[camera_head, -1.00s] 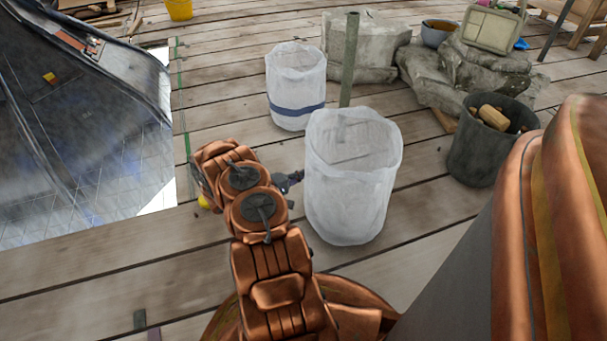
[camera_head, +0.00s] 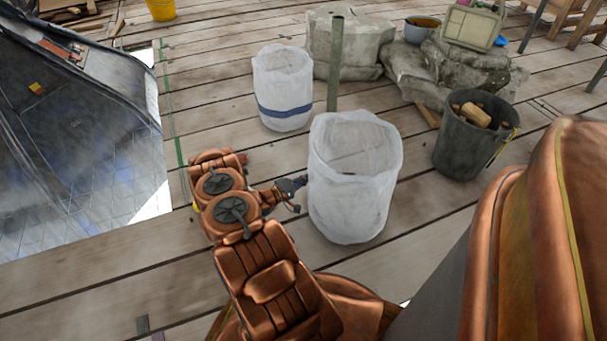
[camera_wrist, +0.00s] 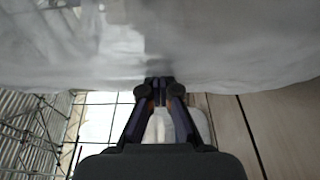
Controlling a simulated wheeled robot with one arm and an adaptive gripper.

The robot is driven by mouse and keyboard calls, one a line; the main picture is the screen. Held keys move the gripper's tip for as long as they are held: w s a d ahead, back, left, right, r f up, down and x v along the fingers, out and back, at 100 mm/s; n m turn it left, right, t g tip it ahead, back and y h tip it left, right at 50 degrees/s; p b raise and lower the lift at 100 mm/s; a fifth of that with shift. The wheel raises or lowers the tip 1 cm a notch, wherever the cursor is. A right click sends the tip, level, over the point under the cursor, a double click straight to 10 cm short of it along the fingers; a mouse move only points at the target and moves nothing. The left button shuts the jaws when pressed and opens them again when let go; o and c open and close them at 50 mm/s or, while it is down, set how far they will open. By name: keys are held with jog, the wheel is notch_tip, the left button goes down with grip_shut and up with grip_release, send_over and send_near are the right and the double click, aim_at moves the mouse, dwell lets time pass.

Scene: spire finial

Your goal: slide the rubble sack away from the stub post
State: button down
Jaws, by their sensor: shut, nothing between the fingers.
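A tall, open, plain white sack (camera_head: 352,190) stands upright on the planks in the head view. A grey-green stub post (camera_head: 335,65) rises just behind its left rim; the post's foot is partly hidden by the sack. My gripper (camera_head: 303,183) is at the sack's left side, low on its wall, with shut fingers and nothing between them. In the wrist view my fingertips (camera_wrist: 160,84) meet the white sack wall (camera_wrist: 230,50), which fills the top; they seem to touch it.
A second white sack with a blue band (camera_head: 283,95) stands left of the post. A dark bucket (camera_head: 468,145) of rubble stands to the right. Stone blocks (camera_head: 350,40) lie behind. At left is an opening beside a dark sloped roof (camera_head: 80,150).

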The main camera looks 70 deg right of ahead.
jog(key=shift+s, duration=0.15)
dwell(0.3)
jog(key=w+d+p+v, duration=0.1)
jog(key=w+v, duration=0.1)
jog(key=v, duration=1.1)
jog(key=shift+w+d, duration=0.2)
jog(key=shift+d, duration=0.05)
